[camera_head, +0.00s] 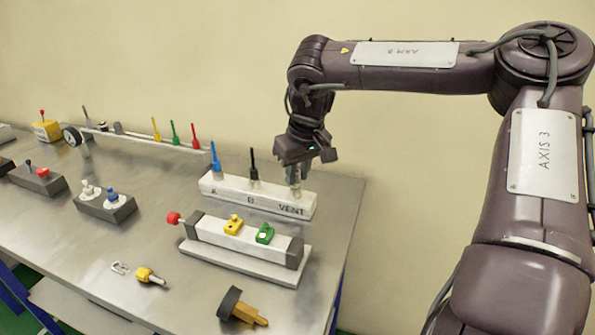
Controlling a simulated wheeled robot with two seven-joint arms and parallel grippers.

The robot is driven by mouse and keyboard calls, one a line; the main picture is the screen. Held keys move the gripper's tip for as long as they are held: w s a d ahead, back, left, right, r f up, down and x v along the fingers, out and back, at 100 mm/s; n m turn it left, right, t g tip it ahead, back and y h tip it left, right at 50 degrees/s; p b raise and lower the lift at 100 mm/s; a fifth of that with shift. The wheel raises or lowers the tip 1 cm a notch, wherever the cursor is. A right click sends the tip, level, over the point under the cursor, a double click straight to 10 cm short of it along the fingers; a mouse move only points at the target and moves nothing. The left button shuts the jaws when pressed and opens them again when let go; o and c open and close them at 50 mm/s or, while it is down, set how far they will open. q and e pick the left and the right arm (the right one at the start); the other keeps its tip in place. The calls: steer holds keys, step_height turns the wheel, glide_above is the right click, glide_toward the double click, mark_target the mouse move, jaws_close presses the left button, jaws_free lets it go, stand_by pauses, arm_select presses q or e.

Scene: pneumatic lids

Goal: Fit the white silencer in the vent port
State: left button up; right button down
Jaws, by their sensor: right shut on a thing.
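The white port block (232,190) stands on the bench and carries the marks A, B and VENT. A blue fitting (215,158) stands upright over A, and a black one (252,165) stands at B. My right gripper (295,168) points down over the VENT end and is shut on a small pale piece, which looks like the white silencer (294,181). The piece is upright, and its lower end meets the block's top at VENT. The fingers partly hide it, and I cannot tell how deep it sits. My left gripper is not in view.
A cylinder (235,243) with a red knob and yellow and green fittings lies in front of the block. A black-and-brass part (242,308), a yellow fitting (147,275) and a clip lie loose nearer me. Behind left stands a rack (150,141) of coloured fittings.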

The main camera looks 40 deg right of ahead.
steer(key=shift+f, duration=0.15)
steer(key=c, duration=1.2)
jaws_free()
steer(key=shift+o, duration=0.2)
steer(key=p+v, duration=0.4)
steer(key=v, duration=0.3)
steer(key=v, duration=0.8)
steer(key=shift+s+f, duration=0.1)
